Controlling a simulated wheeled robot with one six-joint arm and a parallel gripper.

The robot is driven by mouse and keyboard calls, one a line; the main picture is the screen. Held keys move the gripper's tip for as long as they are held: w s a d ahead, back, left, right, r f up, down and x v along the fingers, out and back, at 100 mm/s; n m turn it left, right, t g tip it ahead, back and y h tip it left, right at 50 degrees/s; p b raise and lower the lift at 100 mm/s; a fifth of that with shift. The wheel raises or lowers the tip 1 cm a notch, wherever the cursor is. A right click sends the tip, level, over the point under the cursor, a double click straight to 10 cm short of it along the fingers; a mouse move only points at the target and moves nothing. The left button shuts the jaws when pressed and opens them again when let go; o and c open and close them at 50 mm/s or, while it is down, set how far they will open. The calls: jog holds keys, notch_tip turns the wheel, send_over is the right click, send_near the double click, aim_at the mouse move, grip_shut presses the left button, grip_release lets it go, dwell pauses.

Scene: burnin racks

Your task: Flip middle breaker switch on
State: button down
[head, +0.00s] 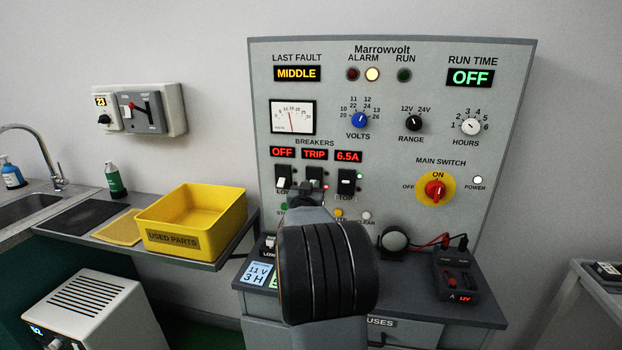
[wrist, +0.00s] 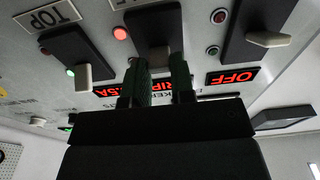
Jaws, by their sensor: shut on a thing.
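The middle breaker (head: 315,174) sits under a red TRIP display (head: 315,155) on the Marrowvolt panel. A red lamp beside it is lit. In the wrist view, which is turned upside down, its black plate (wrist: 153,25) is at the top centre. My gripper (wrist: 158,75) has its two green-black fingers on either side of this breaker's lever and is shut on it. The fingers hide most of the lever, so its exact position is unclear. In the head view, my arm covers the lower part of the breaker row and my gripper (head: 304,194) is small.
The left breaker (head: 283,177) reads OFF and the right breaker (head: 346,183) reads 6.5A, both close beside my fingers.

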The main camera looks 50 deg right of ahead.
aim_at(313, 179)
notch_tip(313, 179, up, 3)
jog(key=g+y+p, duration=0.1)
jog(key=y+p, duration=0.1)
jog(key=p, duration=0.6)
jog(key=shift+f+g+y+p, duration=0.1)
jog(key=shift+g+y+p, duration=0.2)
jog(key=shift+y+p, duration=0.1)
jog(key=y+p, duration=0.1)
jog(key=p, duration=0.3)
jog(key=shift+w+d+r+g+p, duration=0.1)
jog(key=shift+r+g+p, duration=0.1)
jog(key=shift+g+p, duration=0.2)
jog(key=g+y+p, duration=0.1)
jog(key=p, duration=0.4)
jog(key=shift+w+d+y, duration=0.1)
jog(key=shift+d+y, duration=0.05)
jog(key=shift+y, duration=0.25)
jog(key=shift+y+p, duration=0.4)
jog(key=shift+p, duration=0.45)
jog(key=shift+d+f+g+p, duration=0.1)
jog(key=shift+g+p, duration=0.3)
jog(key=c, duration=1)
grip_release()
jog(key=shift+o, duration=0.2)
